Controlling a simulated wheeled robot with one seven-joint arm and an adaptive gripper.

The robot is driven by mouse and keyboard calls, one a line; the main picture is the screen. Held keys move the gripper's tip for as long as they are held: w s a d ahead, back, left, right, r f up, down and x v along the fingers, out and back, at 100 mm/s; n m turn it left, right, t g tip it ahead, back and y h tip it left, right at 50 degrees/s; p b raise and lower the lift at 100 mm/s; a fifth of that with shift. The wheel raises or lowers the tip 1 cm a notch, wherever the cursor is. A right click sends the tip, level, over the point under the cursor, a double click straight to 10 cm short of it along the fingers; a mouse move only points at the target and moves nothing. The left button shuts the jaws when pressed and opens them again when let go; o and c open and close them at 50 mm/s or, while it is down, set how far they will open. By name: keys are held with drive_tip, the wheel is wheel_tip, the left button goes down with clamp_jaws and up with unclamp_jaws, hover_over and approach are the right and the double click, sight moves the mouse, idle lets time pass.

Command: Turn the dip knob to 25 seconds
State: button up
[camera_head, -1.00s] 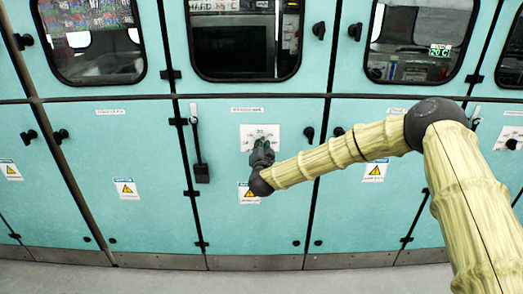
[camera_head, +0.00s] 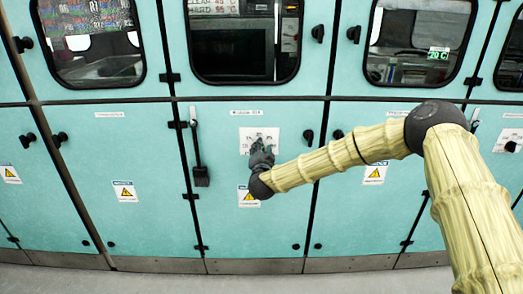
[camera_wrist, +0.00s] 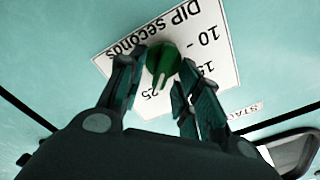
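The dip knob (camera_wrist: 163,62) is green and sits on a white plate (camera_wrist: 225,45) marked "DIP seconds", upside down in the wrist view. Its narrow end points down in that view, close to the right of the "25" mark; a finger hides part of the dial there. My gripper (camera_wrist: 160,72) is open, one finger on each side of the knob. I cannot tell whether either finger touches it. In the head view my gripper (camera_head: 261,152) is just below and in front of the plate (camera_head: 247,133), hiding part of it.
Turquoise cabinet doors (camera_head: 225,230) fill the wall. A black handle (camera_head: 309,136) is right of the plate, and a lever-like fitting (camera_head: 197,150) hangs to its left. A yellow warning label (camera_head: 248,197) is below my gripper. Windows (camera_head: 245,60) are above.

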drive_tip(key=s, duration=1.2)
drive_tip(key=shift+f, duration=0.1)
drive_tip(key=s+d+f+n+g+y+p, duration=0.25)
drive_tip(key=s+f+g, duration=0.25)
drive_tip(key=s+f, duration=0.75)
drive_tip(key=s+d+f+n+g+y+p, duration=0.15)
drive_tip(key=s+f+n+g, duration=0.25)
drive_tip(key=s+f, duration=0.9)
drive_tip(key=s+d+f+g+h, duration=0.1)
drive_tip(key=s+d+f+g, duration=0.1)
drive_tip(key=s+d, duration=0.4)
drive_tip(key=s+d+f+n+g+h+p, duration=0.1)
drive_tip(key=s+d+g, duration=0.3)
drive_tip(key=s, duration=1)
drive_tip(key=s+d+f+n+g+h+p, duration=0.1)
drive_tip(key=s+d+f+g+h, duration=0.1)
drive_tip(key=s+d, duration=0.5)
drive_tip(key=s+f+g, duration=0.1)
drive_tip(key=s, duration=0.2)
drive_tip(key=shift+d+f, duration=0.25)
drive_tip(key=shift+d, duration=0.15)
drive_tip(key=shift+d, duration=0.1)
